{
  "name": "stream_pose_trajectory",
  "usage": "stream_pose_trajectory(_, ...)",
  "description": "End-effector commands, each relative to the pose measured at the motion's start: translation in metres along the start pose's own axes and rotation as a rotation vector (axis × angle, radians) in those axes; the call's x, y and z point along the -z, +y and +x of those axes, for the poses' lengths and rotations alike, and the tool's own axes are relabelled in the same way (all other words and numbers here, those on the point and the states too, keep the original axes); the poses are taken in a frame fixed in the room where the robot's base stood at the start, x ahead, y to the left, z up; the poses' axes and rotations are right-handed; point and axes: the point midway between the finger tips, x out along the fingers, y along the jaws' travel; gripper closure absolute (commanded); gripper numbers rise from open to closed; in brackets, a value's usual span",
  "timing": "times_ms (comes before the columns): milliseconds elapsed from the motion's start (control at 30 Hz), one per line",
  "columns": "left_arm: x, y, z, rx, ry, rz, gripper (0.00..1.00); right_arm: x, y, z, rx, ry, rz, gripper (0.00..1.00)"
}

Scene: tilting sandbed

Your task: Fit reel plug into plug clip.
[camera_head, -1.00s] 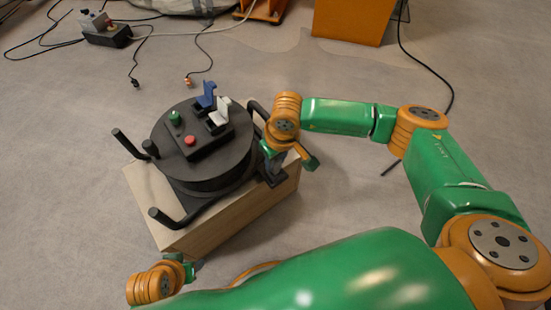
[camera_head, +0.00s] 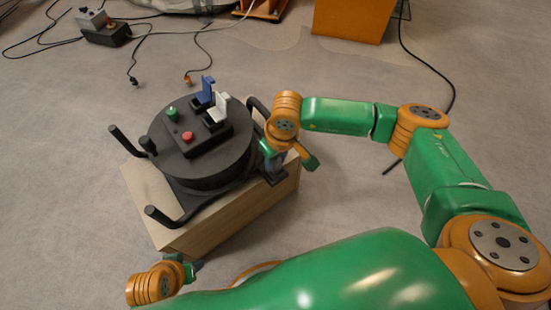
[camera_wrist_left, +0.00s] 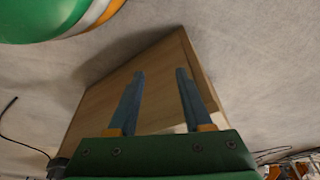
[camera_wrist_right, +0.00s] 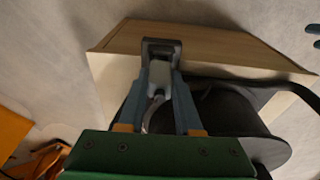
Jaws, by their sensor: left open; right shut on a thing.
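The black cable reel (camera_head: 210,168), with one blue and one white flip cover raised, sits on a wooden box (camera_head: 235,215). My right gripper (camera_head: 275,165) is at the reel's right side. In the right wrist view its fingers (camera_wrist_right: 160,75) are shut on the grey-white reel plug (camera_wrist_right: 158,76). The dark plug clip (camera_wrist_right: 162,44) frames the plug's far end; I cannot tell how deep the plug sits in it. My left gripper (camera_head: 192,267) is low at the box's near left, open and empty; its fingers (camera_wrist_left: 160,80) point at the box side (camera_wrist_left: 155,95).
A grey socket box (camera_head: 105,30) with black cables lies at the back left. An orange bin (camera_head: 350,20) stands at the back. The floor around the box is mostly clear.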

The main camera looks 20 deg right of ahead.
Motion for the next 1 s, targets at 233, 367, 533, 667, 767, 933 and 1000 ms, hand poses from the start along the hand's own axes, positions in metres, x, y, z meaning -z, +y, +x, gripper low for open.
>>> stream_pose_trajectory(233,-0.0021,0.0001,0.0076,0.0,0.0,0.0,0.5,-0.0009,0.0001,0.0069,0.0,0.0,0.0,1.0)
stream_pose_trajectory(367,-0.0029,0.0001,0.0107,0.0,0.0,0.0,0.5,-0.0012,0.0001,0.0095,0.0,0.001,0.0,1.0)
stream_pose_trajectory(533,-0.0028,0.0001,0.0105,0.0,0.0,0.0,0.5,-0.0013,0.0001,0.0093,0.0,0.0,0.0,0.43)
stream_pose_trajectory(667,-0.0028,0.0001,0.0105,0.0,0.0,0.0,0.5,-0.0013,0.0,0.0093,0.0,0.0,0.0,0.32)
stream_pose_trajectory(767,-0.0028,0.0001,0.0105,0.0,0.0,0.0,0.5,-0.0013,0.0001,0.0093,0.0,0.0,0.0,0.32)
stream_pose_trajectory(933,-0.0028,0.0001,0.0105,0.0,0.0,0.0,0.5,-0.0014,0.0,0.0093,0.0,0.0,0.0,0.02)
stream_pose_trajectory(1000,-0.0028,0.0001,0.0105,0.0,0.0,0.0,0.5,-0.0014,0.0,0.0093,0.0,0.0,0.0,0.02)
